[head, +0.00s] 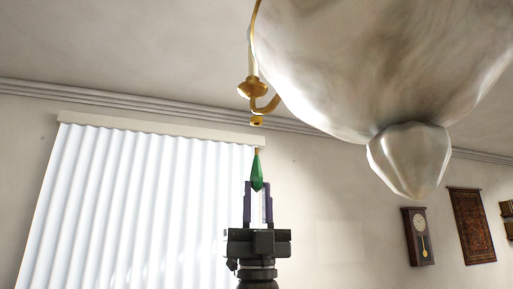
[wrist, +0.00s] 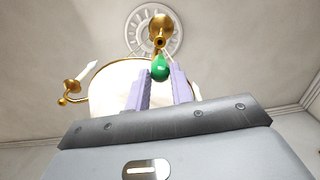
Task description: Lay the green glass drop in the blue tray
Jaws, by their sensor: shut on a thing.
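The green glass drop (head: 257,172) is a faceted, pointed piece, upright with its thin tip at the top, below the brass arm of a chandelier. My gripper (head: 258,190) points up from below and is shut on the drop's lower end between its purple fingers. In the wrist view the drop (wrist: 160,70) sits between the fingertips of my gripper (wrist: 160,80), close under a brass part (wrist: 160,38). I cannot tell whether the drop still hangs from the chandelier. The blue tray is in neither view.
A large pale chandelier bowl (head: 370,60) hangs at upper right, close to my gripper. A brass candle arm (head: 257,95) reaches down above the drop. A window with white blinds (head: 140,200) is behind on the left. A clock (head: 418,236) and a rug (head: 471,226) hang on the right wall.

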